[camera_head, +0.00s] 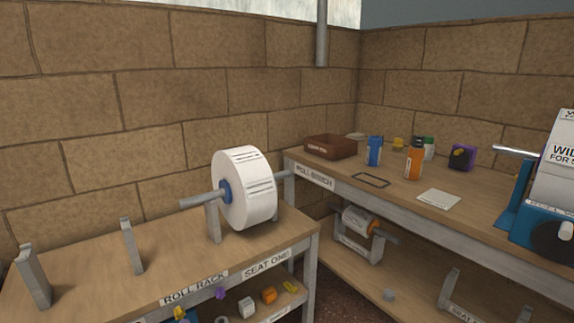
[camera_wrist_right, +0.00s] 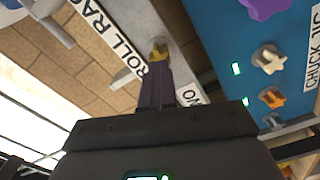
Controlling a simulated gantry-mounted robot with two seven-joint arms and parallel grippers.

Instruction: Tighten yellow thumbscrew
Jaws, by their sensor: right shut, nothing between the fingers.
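A dull yellow knob, apparently the yellow thumbscrew (camera_wrist_right: 158,46), shows in the right wrist view just beyond the fingertips, on a grey round base. My right gripper (camera_wrist_right: 157,62) is shut with nothing held, its dark purple fingers together and pointing at the knob. The tips overlap the knob's near side in the picture; I cannot tell whether they touch it. A blue panel (camera_wrist_right: 215,40) labelled CHUCK JIG lies to the right. In the head view a small yellow knob (camera_head: 180,313) shows at the bottom edge by a blue part. Neither gripper shows in the head view.
The blue panel carries a cream knob (camera_wrist_right: 269,59) and an orange knob (camera_wrist_right: 272,97). The roll rack (camera_head: 90,275) holds a white paper roll (camera_head: 245,187). The roll bench (camera_head: 480,215) bears a brown tray (camera_head: 331,147), a blue bottle (camera_head: 374,152) and an orange bottle (camera_head: 414,160).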

